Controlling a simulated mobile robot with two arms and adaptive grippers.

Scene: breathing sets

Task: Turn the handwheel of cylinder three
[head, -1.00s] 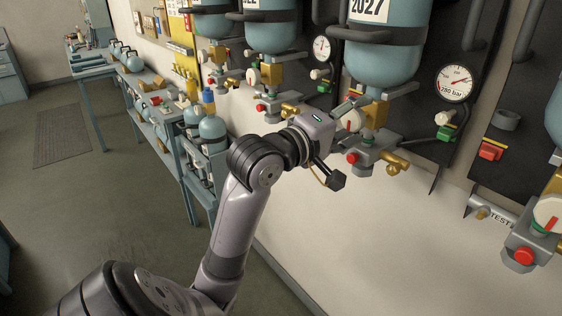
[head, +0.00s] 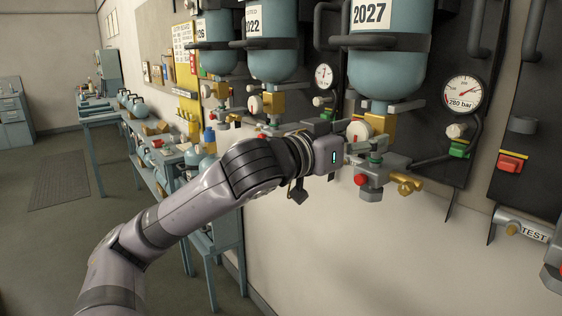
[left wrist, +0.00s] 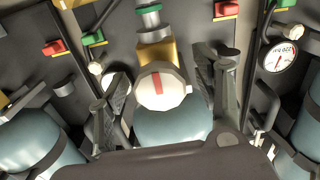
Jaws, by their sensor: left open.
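The third blue cylinder from the left in the head view (head: 388,68) carries the label 2027 and hangs valve-down on the wall. Its cream handwheel (head: 359,131) sits beside a brass valve body (head: 381,134). My left gripper (head: 347,142) is at this handwheel, coming in from the left. In the left wrist view the handwheel (left wrist: 162,88) with a red mark lies between the two spread fingers of the gripper (left wrist: 168,88). A gap shows on each side of it. I cannot tell how deep the fingers reach around it. My right gripper is not in view.
Below the valve are a red knob (head: 361,180) and a brass outlet (head: 407,183). A gauge (head: 462,94) with a green fitting stands to the right. Further cylinders hang to the left, including one labelled 2022 (head: 271,50).

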